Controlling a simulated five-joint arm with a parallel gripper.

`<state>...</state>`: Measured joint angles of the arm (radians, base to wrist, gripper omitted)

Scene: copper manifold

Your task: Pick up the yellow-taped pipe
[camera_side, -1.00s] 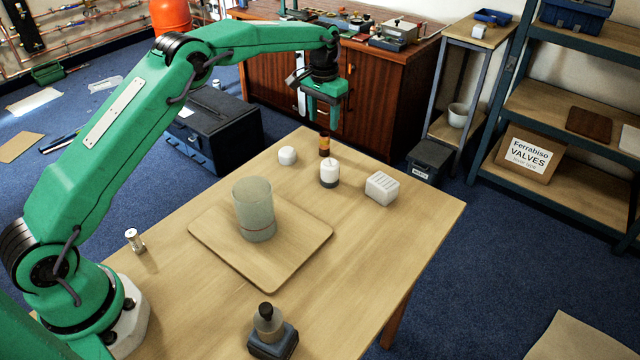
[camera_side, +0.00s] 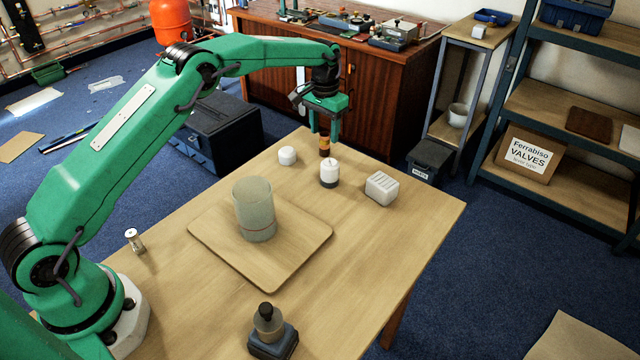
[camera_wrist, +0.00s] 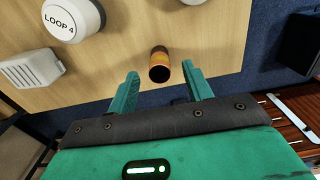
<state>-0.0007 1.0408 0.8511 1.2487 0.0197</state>
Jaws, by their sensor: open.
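The yellow-taped pipe (camera_side: 324,146) is a short dark cylinder with a yellow-orange band. It stands upright near the far corner of the wooden table. In the wrist view the pipe (camera_wrist: 159,66) shows its dark round top, ahead of the fingertips and roughly midway between them. My gripper (camera_side: 324,137) is open and points down just above the pipe in the side view. Its two green fingers (camera_wrist: 161,80) are spread apart with nothing between them in the wrist view. I cannot tell from the side view whether a finger touches the pipe.
A white round-topped item (camera_side: 329,173) marked "LOOP 4" in the wrist view (camera_wrist: 73,17) stands close to the pipe. A smaller white item (camera_side: 287,156) and a slotted white block (camera_side: 381,188) are near. A clear jar (camera_side: 255,210) stands on a board (camera_side: 290,268).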

